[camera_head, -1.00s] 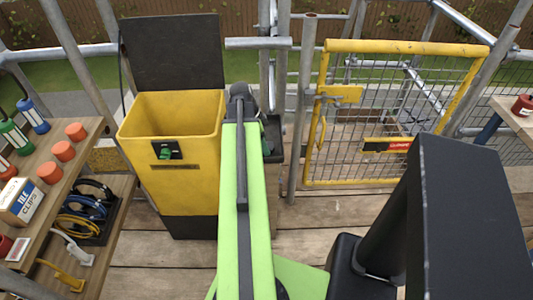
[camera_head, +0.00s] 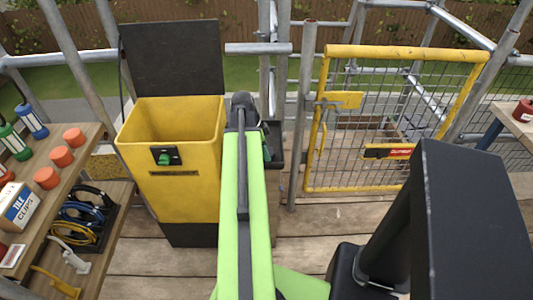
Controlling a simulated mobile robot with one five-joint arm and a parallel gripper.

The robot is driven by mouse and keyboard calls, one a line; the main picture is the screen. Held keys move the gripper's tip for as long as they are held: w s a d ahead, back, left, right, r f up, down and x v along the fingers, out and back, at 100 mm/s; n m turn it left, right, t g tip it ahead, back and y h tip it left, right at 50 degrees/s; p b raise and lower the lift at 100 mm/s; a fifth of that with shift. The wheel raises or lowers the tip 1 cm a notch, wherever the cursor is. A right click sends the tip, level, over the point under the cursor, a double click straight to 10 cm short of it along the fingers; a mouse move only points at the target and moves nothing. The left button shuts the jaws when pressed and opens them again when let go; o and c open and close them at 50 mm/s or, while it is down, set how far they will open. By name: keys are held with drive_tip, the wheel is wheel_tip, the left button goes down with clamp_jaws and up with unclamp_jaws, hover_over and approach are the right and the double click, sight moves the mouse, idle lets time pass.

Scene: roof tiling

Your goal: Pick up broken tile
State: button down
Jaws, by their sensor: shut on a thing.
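No broken tile can be made out in this view. My green arm (camera_head: 256,215) reaches forward up the middle of the picture, ending in a dark joint beside the yellow bin. My gripper and anything in it are hidden beyond or behind the arm. The yellow bin (camera_head: 185,195) stands just left of the arm, with its black lid (camera_head: 170,55) raised and a green knob (camera_head: 165,158) on its front. The bottom of the bin's inside is not visible.
A wooden shelf unit at left holds orange caps (camera_head: 60,156), coloured bottles (camera_head: 32,120), a clips box (camera_head: 17,207) and a tray of cables (camera_head: 85,215). A closed-looking yellow mesh gate (camera_head: 400,53) stands at right among scaffold poles. Plank floor (camera_head: 310,235) is clear before the gate.

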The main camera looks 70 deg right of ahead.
drive_tip(key=shift+r+p, duration=0.5)
wheel_tip(320, 180, up, 4)
drive_tip(key=p, duration=0.4)
drive_tip(key=shift+f, duration=0.1)
drive_tip(key=s+a+r+p, duration=0.2)
drive_tip(key=s+r+p, duration=0.4)
drive_tip(key=s, duration=0.5)
drive_tip(key=shift+s, duration=0.2)
drive_tip(key=shift+r, duration=0.1)
